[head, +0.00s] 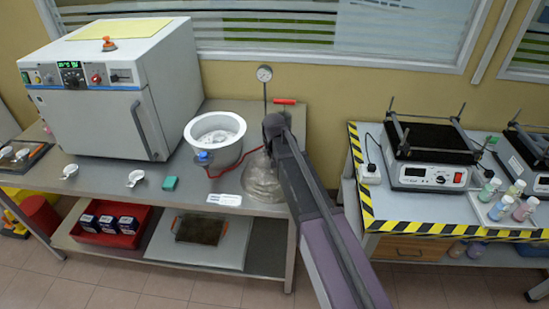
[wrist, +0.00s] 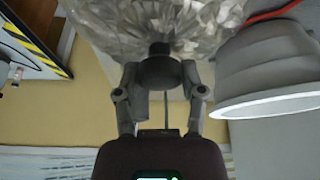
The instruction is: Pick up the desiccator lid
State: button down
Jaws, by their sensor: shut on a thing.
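The desiccator lid is a clear, faceted-looking glass dome (head: 262,182) at the right end of the left bench in the head view, partly hidden by my arm. In the wrist view the glass lid (wrist: 150,30) fills the top, with a dark knob (wrist: 160,72) at its centre. My gripper (wrist: 160,80) is shut on this knob, one finger on each side. Whether the lid touches the bench cannot be told. The open desiccator base (head: 216,153) is a grey-white bowl left of the lid. It also shows in the wrist view (wrist: 262,62).
A white oven (head: 105,110) stands left of the bowl. A red hose (head: 235,165) and a pressure gauge (head: 264,74) are close to the lid. A green block (head: 169,183) and white label (head: 224,199) lie in front. A hotplate bench (head: 366,205) stands right, across a gap.

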jog(key=shift+r, duration=0.1)
jog(key=shift+r+p, duration=1.7)
jog(key=shift+p, duration=0.1)
jog(key=shift+s+d, duration=0.2)
jog(key=shift+s, duration=0.15)
jog(key=s+d, duration=0.3)
jog(key=s, duration=0.3)
jog(key=s+d+r+p, duration=0.1)
jog(key=s+d, duration=0.3)
jog(key=s, duration=0.3)
jog(key=shift+d+r, duration=0.15)
jog(key=shift+d, duration=0.1)
jog(key=shift+s, duration=0.1)
